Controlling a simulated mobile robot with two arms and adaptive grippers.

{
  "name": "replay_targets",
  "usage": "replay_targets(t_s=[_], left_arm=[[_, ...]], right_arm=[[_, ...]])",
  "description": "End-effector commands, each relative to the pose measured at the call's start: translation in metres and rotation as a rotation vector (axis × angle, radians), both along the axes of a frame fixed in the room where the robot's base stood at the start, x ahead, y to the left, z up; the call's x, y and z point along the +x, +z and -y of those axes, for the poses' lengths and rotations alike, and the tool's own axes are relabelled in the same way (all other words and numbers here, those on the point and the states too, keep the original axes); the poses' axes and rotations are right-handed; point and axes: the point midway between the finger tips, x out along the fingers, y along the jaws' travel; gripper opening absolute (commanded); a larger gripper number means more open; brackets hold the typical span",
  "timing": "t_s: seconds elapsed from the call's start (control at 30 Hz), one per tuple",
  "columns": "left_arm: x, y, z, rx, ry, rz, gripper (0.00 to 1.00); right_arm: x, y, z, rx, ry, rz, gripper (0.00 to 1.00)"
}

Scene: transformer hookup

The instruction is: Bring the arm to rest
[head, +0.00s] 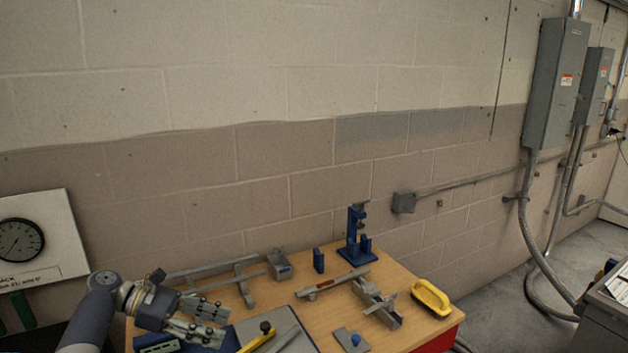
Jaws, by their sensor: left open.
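My left arm comes in from the lower left, over the left end of a wooden workbench (405,283). My left gripper (222,324) is open, with its fingers pointing right, and nothing shows between them. It is near the front left of the bench, close to a blue-grey mat or tray partly hidden at the lower edge. I cannot tell how high it is above the bench. My right gripper is not in view.
The bench holds a blue stand (355,240), a small blue block (319,261), grey metal rails (377,304), a yellow handle (431,297), and a plate with a blue knob (355,340). A gauge panel (55,225) stands left. The wall is behind; floor shows right.

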Motion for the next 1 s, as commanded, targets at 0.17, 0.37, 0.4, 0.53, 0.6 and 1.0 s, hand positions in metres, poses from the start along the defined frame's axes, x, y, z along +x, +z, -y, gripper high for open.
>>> replay_targets(t_s=[0.17,0.37,0.4,0.53,0.6,1.0], left_arm=[[-0.012,-0.027,0.006,0.067,-0.04,0.047,0.43],[-0.031,-0.066,0.014,0.166,-0.11,0.124,0.43],[-0.036,-0.076,0.016,0.191,-0.129,0.145,0.43],[-0.057,-0.109,0.021,0.277,-0.204,0.221,0.43],[-0.071,-0.129,0.025,0.33,-0.256,0.272,0.43],[-0.212,-0.237,0.042,0.721,-0.787,0.768,0.43]], right_arm=[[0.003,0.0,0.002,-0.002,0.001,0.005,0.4],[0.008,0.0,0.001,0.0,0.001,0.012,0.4],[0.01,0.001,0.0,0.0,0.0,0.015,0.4],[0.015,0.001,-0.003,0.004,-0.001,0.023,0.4],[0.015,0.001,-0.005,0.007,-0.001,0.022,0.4],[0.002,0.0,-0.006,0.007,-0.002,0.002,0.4]])
